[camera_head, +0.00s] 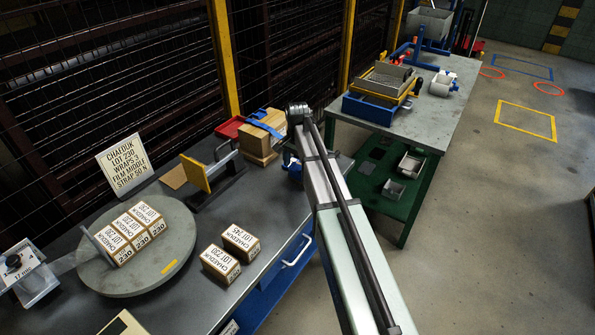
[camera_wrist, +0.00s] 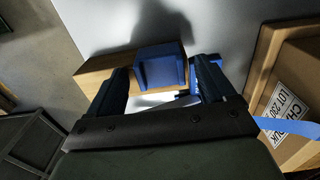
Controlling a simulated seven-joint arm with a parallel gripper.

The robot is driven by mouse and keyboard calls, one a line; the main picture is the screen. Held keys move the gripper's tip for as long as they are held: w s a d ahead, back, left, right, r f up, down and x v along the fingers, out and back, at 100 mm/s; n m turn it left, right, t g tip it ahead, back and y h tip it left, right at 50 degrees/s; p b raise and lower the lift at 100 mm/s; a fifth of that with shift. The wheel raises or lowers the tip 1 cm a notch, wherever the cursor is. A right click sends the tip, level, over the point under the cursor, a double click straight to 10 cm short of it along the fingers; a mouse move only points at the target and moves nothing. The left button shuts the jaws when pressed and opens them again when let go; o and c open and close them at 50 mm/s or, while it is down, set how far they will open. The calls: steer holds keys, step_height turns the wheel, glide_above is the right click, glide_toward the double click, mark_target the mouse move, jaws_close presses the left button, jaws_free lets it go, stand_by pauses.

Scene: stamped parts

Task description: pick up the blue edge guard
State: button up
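The blue edge guard (camera_wrist: 160,66) is a small dark-blue block-like piece in the middle of the wrist view, against a tan block. My gripper (camera_wrist: 163,68) has its two dark fingers spread wide, one on each side of the guard. The gaps are narrow, and I cannot tell whether either finger touches it. In the head view, a small blue shape (camera_head: 294,171) shows beside my arm near the bench's right end; my arm hides most of that spot.
A strapped carton (camera_head: 262,138) stands close by, and it also shows in the wrist view (camera_wrist: 282,92). The grey bench (camera_head: 200,205) bears a round turntable (camera_head: 112,280) with cartons, two loose cartons (camera_head: 230,252) and a yellow-faced stand (camera_head: 195,175). A second bench (camera_head: 425,115) stands behind.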

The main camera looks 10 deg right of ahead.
steer(key=c, duration=1)
steer(key=shift+r, duration=0.1)
